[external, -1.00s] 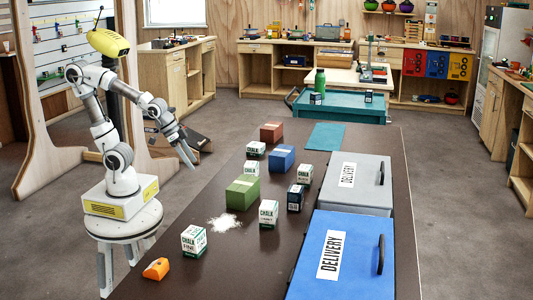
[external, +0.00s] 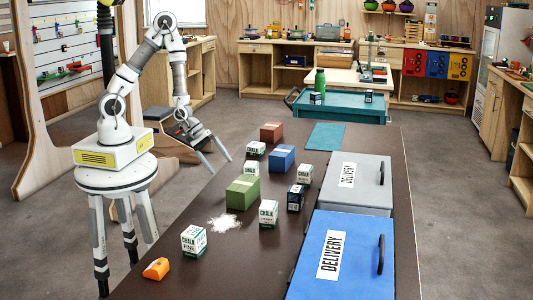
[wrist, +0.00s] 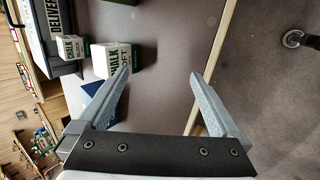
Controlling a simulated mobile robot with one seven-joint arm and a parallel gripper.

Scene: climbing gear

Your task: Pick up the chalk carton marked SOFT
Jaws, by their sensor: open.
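The chalk carton marked SOFT (wrist: 110,60), white with dark lettering and a green part, stands on the dark table in the wrist view, turned sideways in the picture. The left fingertip overlaps its lower right part. My gripper (wrist: 164,82) is open, with nothing between its fingers. In the external view my gripper (external: 221,156) hangs at the table's left edge, tilted down, short of the cartons. The labels there are too small for me to tell which carton is SOFT; two white cartons, one at the back (external: 255,149) and one behind the green box (external: 251,168), stand nearest.
A blue box (external: 283,157), a green box (external: 243,190) and a brown box (external: 271,132) stand among the cartons. Another carton (wrist: 70,47) is beside the SOFT one. Grey (external: 370,195) and blue (external: 315,270) delivery boxes line the right side. White powder (external: 223,223) lies in front.

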